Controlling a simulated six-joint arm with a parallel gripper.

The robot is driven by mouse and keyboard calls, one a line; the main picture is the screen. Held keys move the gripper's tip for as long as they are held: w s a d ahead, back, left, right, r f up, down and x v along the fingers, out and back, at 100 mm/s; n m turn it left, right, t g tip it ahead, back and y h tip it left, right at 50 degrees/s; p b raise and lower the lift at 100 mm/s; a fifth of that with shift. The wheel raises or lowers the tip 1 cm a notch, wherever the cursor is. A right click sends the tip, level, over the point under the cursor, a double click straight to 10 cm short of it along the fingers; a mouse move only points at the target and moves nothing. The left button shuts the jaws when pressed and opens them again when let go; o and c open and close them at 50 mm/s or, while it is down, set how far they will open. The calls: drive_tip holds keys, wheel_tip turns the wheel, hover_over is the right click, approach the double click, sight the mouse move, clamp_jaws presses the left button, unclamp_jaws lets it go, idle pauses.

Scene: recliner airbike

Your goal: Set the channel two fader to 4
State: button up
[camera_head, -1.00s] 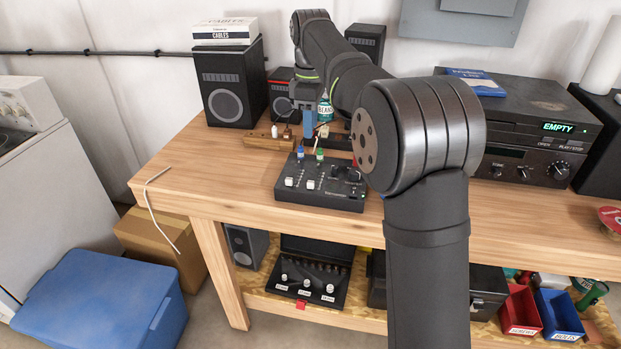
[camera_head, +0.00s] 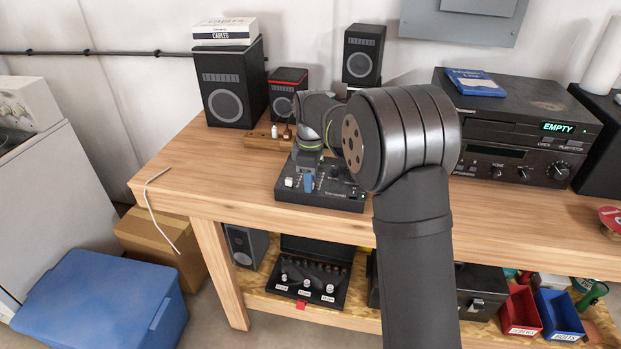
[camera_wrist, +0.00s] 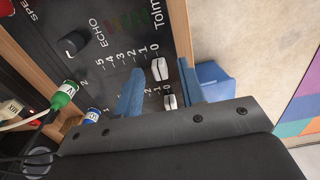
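The black mixer (camera_head: 345,200) lies on the wooden bench under my gripper (camera_head: 308,183). In the wrist view its panel (camera_wrist: 112,38) shows a 0 to 5 scale and two white fader caps. The upper cap (camera_wrist: 160,68), in line with the green plug marked 2 (camera_wrist: 64,95), sits at the 0 end. I cannot tell whether either finger touches a cap. My arm hides part of the mixer in the head view.
A black knob (camera_wrist: 73,44) stands on the panel beside the scale. Speakers (camera_head: 233,88) and a wooden block (camera_head: 264,141) stand behind the mixer. A tape deck (camera_head: 530,115) is at right. The bench left of the mixer is clear except for a white cable (camera_head: 158,205).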

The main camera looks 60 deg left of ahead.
drive_tip(key=shift+f, duration=0.15)
clamp_jaws()
drive_tip(key=shift+w+a, duration=2)
unclamp_jaws()
